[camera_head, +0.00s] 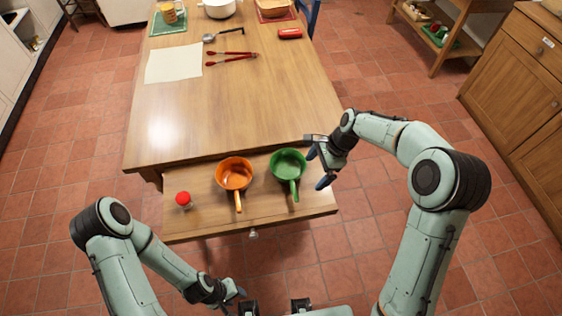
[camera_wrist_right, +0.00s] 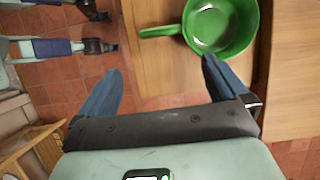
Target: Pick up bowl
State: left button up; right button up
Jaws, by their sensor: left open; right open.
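A green bowl (camera_head: 288,162) with a handle sits on the pulled-out wooden drawer or shelf at the table's near side. An orange bowl (camera_head: 234,173) with a handle sits to its left. Both handles point toward me. My right gripper (camera_head: 318,168) is open and empty, just right of the green bowl. In the right wrist view, the green bowl (camera_wrist_right: 222,30) lies beyond the fingertips of my right gripper (camera_wrist_right: 160,68), close to one finger and not between them. My left gripper (camera_head: 236,294) is low at the bottom, away from the bowls, with its fingertips partly visible.
The wooden table (camera_head: 235,110) carries red tongs (camera_head: 232,58), a ladle (camera_head: 223,34), a pale cloth (camera_head: 173,64), a red object (camera_head: 290,33) and a white pot (camera_head: 218,8). Its middle is clear. Wooden cabinets (camera_head: 515,75) stand right.

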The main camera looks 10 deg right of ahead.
jog(key=r, duration=0.1)
send_near(294, 189)
notch_tip(294, 189, down, 2)
jog(key=shift+a+x, duration=0.15)
jog(key=shift+x, duration=1.55)
jog(key=shift+a+x, duration=0.15)
jog(key=shift+x, duration=1.55)
jog(key=shift+r, duration=0.1)
jog(key=shift+s, duration=0.1)
jog(key=c, duration=1)
jog(key=shift+c, duration=0.4)
jog(key=shift+r, duration=0.2)
